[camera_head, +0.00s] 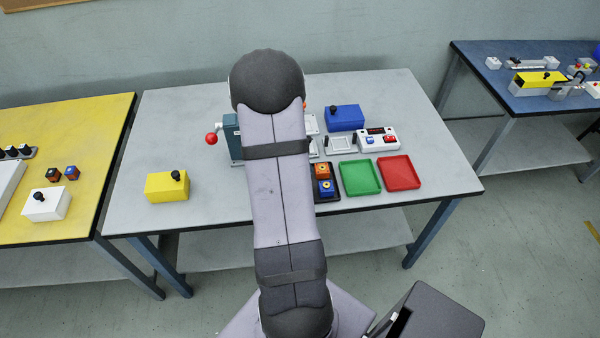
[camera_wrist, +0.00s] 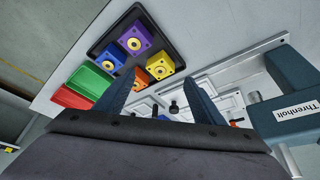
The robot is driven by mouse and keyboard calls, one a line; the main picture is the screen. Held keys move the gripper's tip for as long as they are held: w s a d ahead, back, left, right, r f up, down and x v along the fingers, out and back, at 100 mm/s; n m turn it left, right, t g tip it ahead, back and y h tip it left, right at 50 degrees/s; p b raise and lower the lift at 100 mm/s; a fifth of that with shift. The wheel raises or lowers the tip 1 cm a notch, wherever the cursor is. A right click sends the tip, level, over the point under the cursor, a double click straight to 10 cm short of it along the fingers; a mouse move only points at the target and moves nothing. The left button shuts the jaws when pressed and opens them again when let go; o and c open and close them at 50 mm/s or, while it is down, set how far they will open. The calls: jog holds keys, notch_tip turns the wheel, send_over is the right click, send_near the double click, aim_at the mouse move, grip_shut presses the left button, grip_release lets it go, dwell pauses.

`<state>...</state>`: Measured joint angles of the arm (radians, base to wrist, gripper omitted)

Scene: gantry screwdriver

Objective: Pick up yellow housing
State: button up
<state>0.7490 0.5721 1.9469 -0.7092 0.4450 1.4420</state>
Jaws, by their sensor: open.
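A small yellow housing (camera_wrist: 160,66), a block with a round ringed hole, sits in a dark tray (camera_wrist: 97,50) in the wrist view. Purple (camera_wrist: 134,42), blue (camera_wrist: 108,56) and orange (camera_wrist: 138,77) blocks of the same kind sit beside it. My gripper (camera_wrist: 160,81) is open, its two dark fingers apart and pointing toward the tray side of the table; no held object shows between them. The housing appears beyond the fingertips, and I cannot tell the exact gap. In the head view my arm hides the gripper and the yellow housing; only part of the tray shows.
Green (camera_head: 360,178) and red (camera_head: 398,173) trays lie right of the dark tray. A press-like device (camera_head: 233,138) with a red knob stands left of my arm. A yellow box (camera_head: 166,189) and a blue box (camera_head: 344,118) also stand on the table. The front-left tabletop is mostly clear.

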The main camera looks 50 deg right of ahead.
jog(key=shift+p+x, duration=0.6)
jog(key=shift+x, duration=1.95)
jog(key=shift+c, duration=0.7)
jog(key=c, duration=1)
